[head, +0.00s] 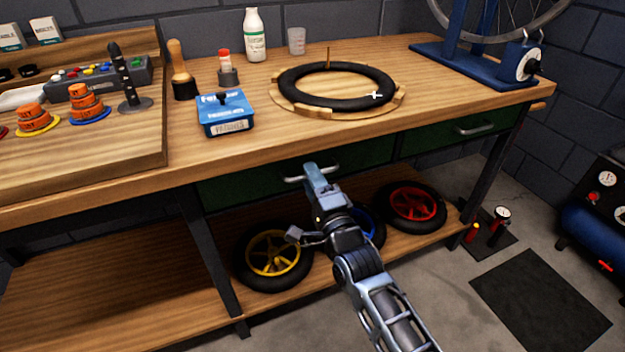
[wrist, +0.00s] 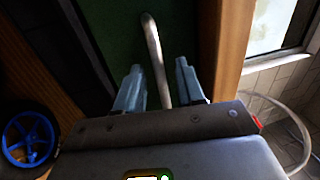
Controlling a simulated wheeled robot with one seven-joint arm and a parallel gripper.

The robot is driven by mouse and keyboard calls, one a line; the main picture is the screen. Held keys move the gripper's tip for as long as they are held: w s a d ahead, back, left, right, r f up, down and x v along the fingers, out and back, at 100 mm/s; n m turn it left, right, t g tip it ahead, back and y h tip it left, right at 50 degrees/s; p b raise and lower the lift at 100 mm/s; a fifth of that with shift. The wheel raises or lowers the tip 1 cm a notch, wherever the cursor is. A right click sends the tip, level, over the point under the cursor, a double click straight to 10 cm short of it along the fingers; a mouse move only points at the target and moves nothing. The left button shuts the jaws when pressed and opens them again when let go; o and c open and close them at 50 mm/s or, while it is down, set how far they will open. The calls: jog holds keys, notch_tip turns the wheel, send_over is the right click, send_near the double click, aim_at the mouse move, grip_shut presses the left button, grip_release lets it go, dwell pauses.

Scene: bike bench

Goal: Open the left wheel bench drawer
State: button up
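The left drawer (head: 235,188) has a dark green front under the bench top and looks shut. Its pale metal bar handle (head: 292,180) shows just left of my gripper (head: 312,172) in the head view, where the gripper covers part of it. In the wrist view, the handle (wrist: 153,45) runs down between the two blue-grey fingers of my gripper (wrist: 158,80). The fingers are apart, with a gap on each side of the bar, so the gripper is open around the handle. The drawer's green front (wrist: 112,25) lies behind it.
The right green drawer (head: 450,136) has its own handle (head: 474,128). Wheels with yellow (head: 272,253), blue and red (head: 410,203) rims lie on the lower shelf beneath. A black tyre (head: 300,92) and a blue box (head: 226,112) rest on the bench top.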

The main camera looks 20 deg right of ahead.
grip_shut()
dwell(0.3)
dwell(0.4)
